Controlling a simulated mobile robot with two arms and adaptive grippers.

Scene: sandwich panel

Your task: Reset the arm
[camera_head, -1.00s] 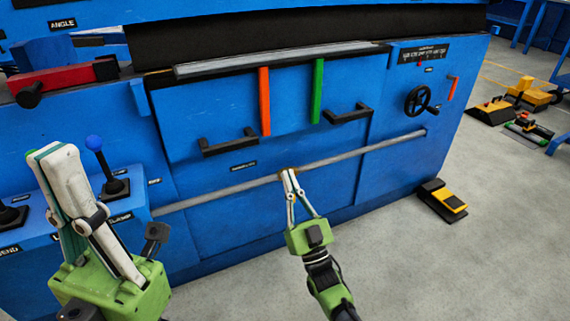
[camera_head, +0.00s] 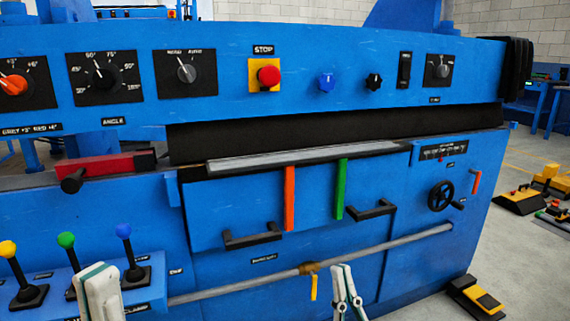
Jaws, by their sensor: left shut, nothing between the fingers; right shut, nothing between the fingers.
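My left gripper (camera_head: 101,290) shows at the bottom left, only its white upper finger part in view. It is shut and empty, in front of the lever box. My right gripper (camera_head: 345,285) is at the bottom centre, fingers pointing up and shut with nothing between them. It is just right of a brass valve with a yellow handle (camera_head: 314,287) on the grey pipe (camera_head: 240,283). Whether it touches the pipe or panel behind it I cannot tell. Both arms below the grippers are out of the frame.
The blue machine (camera_head: 225,215) fills the view. Yellow, green and blue-knobbed levers (camera_head: 127,250) stand at the lower left. Black handles (camera_head: 252,236), a handwheel (camera_head: 441,196) and a red stop button (camera_head: 268,75) are on its front. A yellow-black pedal (camera_head: 476,298) is on the floor at right.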

